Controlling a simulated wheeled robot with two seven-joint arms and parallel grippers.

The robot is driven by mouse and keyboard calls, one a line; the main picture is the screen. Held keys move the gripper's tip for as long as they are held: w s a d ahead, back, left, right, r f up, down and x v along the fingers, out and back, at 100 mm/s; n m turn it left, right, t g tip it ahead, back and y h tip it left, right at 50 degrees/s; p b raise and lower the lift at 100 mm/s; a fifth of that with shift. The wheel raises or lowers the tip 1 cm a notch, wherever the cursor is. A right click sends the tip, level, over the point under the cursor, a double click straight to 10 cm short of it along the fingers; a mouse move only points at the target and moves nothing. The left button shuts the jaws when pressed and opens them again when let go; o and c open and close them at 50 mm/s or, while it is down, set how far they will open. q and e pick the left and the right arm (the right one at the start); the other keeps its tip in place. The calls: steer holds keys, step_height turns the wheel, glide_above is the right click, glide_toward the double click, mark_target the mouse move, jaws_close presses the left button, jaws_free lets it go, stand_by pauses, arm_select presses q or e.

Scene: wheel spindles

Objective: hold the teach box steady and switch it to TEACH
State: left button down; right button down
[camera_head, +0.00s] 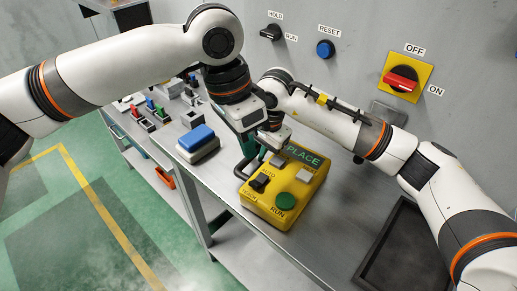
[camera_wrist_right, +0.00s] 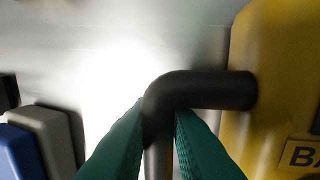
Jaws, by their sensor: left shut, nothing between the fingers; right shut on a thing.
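The yellow teach box (camera_head: 290,208) sits on the grey bench, with a black rocker switch (camera_head: 259,182) between its AUTO and TEACH labels, a green RUN button (camera_head: 285,201) and a display ending in PLACE. The switch's tilt is too small to tell. My right gripper (camera_wrist_right: 159,112) is shut on the black bent handle (camera_wrist_right: 205,90) at the box's side; in the head view its fingers are largely hidden. My left gripper (camera_head: 247,142) is shut and empty, above the box's far left side near the handle. The two grippers are close together and partly overlap in the head view.
A blue-topped block (camera_head: 196,138) stands left of the box. Several small coloured parts (camera_head: 150,110) lie farther back. A dark tray (camera_head: 412,250) is at right. The wall carries a red OFF/ON switch (camera_head: 401,80) and a blue RESET button (camera_head: 325,50).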

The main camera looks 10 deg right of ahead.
mark_target(255, 183)
arm_select(q)
steer(key=shift+s+d+f+n+t+y, duration=0.15)
steer(key=shift+f+n+y, duration=0.3)
steer(key=shift+f, duration=0.5)
steer(key=shift+d+f+n+t+y, duration=0.1)
steer(key=shift+d+f+n+y, duration=0.2)
steer(key=shift+f+n, duration=0.55)
steer(key=shift+s+d+f+n+t+y, duration=0.15)
steer(key=shift+f+n+y, duration=0.25)
steer(key=shift+f, duration=0.7)
steer(key=shift+f, duration=1)
stand_by(0.4)
steer(key=shift+r, duration=3.55)
arm_select(e)
steer(key=c, duration=1.3)
jaws_free()
